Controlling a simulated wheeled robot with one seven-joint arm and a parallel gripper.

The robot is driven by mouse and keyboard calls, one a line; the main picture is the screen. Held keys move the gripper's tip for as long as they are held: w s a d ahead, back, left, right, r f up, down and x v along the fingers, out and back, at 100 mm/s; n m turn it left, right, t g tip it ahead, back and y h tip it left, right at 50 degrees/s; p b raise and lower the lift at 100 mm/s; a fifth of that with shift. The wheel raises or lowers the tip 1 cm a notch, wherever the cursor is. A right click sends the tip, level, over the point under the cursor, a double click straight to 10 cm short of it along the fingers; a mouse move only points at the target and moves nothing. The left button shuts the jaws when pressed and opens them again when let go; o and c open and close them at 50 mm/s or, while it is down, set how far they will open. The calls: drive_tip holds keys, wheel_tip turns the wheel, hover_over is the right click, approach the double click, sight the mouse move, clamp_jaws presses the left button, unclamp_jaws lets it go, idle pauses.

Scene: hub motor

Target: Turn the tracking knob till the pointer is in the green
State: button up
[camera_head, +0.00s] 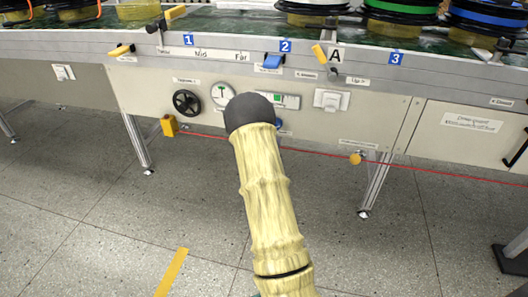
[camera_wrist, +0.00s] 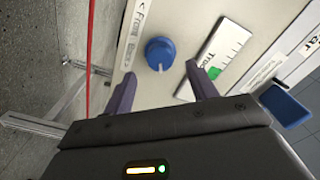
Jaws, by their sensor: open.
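The tracking gauge, a white strip with a scale and a green patch, shows right of centre in the wrist view (camera_wrist: 218,55) and on the panel in the head view (camera_head: 287,101). Its label is partly cut off, and I cannot make out its pointer. The round blue knob (camera_wrist: 160,53) sits beside the gauge in the wrist view; in the head view only a sliver of blue (camera_head: 279,123) shows beside my arm. My gripper (camera_wrist: 161,72) is open, its dark fingers apart, facing the panel with the knob between and beyond the fingertips. Contact is not visible. My arm hides the gripper in the head view.
A black handwheel (camera_head: 186,103) and a round dial (camera_head: 221,94) are left of my arm. A blue tab (camera_head: 272,60) sticks out above the gauge. The floor in front is open.

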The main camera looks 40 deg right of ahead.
drive_tip(key=p+v, duration=0.3)
drive_tip(key=v, duration=0.8)
drive_tip(key=shift+s, duration=0.15)
drive_tip(key=shift+a, duration=0.2)
drive_tip(key=a+r+n+g+y+p, duration=0.2)
drive_tip(key=a+r+n+y+p, duration=0.65)
drive_tip(key=a, duration=0.75)
drive_tip(key=s+a+r+n+g+y+p, duration=0.25)
drive_tip(key=s+a+r+n, duration=0.3)
drive_tip(key=s, duration=0.35)
drive_tip(key=s+a+r+n+g+y+p, duration=0.1)
drive_tip(key=s+a+r+n+g+y, duration=0.25)
drive_tip(key=s+a+r+n, duration=0.35)
wheel_tip(320, 180, up, 36)
drive_tip(key=s+d+g+p, duration=0.1)
drive_tip(key=s+d+p, duration=0.1)
drive_tip(key=p, duration=3.6)
drive_tip(key=shift+d+h, duration=0.15)
drive_tip(key=shift+h, duration=0.2)
